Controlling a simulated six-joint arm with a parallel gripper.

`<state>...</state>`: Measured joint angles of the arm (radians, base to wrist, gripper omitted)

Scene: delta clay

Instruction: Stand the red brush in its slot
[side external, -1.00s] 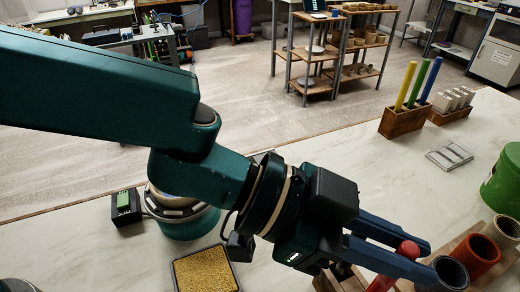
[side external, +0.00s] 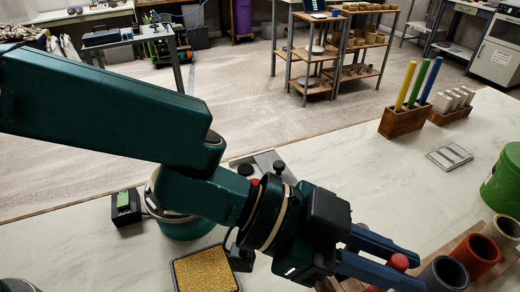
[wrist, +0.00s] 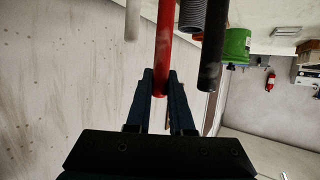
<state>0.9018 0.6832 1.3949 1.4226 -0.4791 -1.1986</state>
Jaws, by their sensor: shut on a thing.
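The red brush (side external: 399,262) is between the fingers of my gripper (side external: 400,268), and only its rounded red end shows in the side view. In the wrist view the brush (wrist: 165,45) runs lengthwise between the fingertips of my gripper (wrist: 160,82), which are shut on it. Its lower part is hidden in the side view, so I cannot tell whether it is clear of what lies below. A wooden block (side external: 402,126) at the upper right holds a yellow, a green and a blue brush upright. I cannot make out an empty slot in it.
A green drum (side external: 502,180) is at the right edge. A grey ridged plate (side external: 449,156) lies flat. A yellow-filled tray (side external: 205,272) sits at front left.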

